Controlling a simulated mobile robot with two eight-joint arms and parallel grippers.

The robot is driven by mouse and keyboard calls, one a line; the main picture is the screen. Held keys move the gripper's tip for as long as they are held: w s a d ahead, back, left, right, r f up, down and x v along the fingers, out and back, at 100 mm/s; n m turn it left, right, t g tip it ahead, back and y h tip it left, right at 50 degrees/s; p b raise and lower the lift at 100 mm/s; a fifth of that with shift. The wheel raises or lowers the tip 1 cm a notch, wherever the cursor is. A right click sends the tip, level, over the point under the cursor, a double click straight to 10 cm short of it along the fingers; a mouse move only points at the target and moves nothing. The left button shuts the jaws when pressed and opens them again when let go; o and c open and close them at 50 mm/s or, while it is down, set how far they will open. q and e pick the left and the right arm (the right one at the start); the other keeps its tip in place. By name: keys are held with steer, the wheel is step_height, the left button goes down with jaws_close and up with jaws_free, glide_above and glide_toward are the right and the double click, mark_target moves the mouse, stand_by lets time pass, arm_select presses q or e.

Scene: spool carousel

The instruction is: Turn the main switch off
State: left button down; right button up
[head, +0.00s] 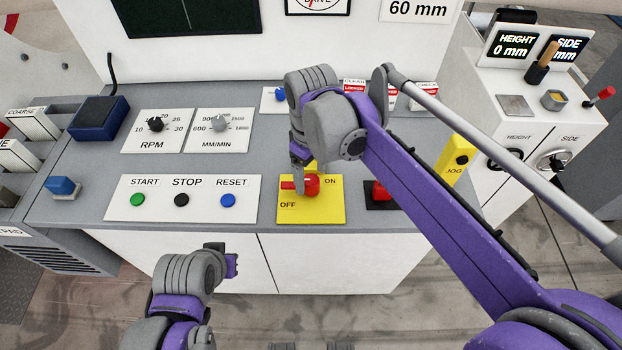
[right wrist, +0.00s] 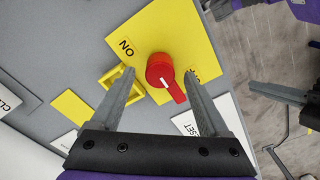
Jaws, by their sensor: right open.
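The main switch is a red rotary knob (head: 312,184) on a yellow plate (head: 330,210) marked ON at upper right and OFF at lower left. In the head view its handle points left, just above the OFF label. In the right wrist view the red knob (right wrist: 160,70) sits between and just beyond my open right gripper's fingertips (right wrist: 160,72). I cannot tell if either finger touches it. In the head view my right gripper (head: 300,172) reaches down over the knob and hides part of it. My left gripper (head: 231,262) is low in front of the console, its fingers unclear.
The START, STOP and RESET panel (head: 182,212) lies left of the switch. A black plate with a red control (head: 380,194) is close on the right, partly behind my right arm. A yellow JOG panel (head: 455,160) stands further right.

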mark_target(311, 180)
step_height(311, 180, up, 8)
steer(key=shift+f, duration=0.25)
stand_by(0.5)
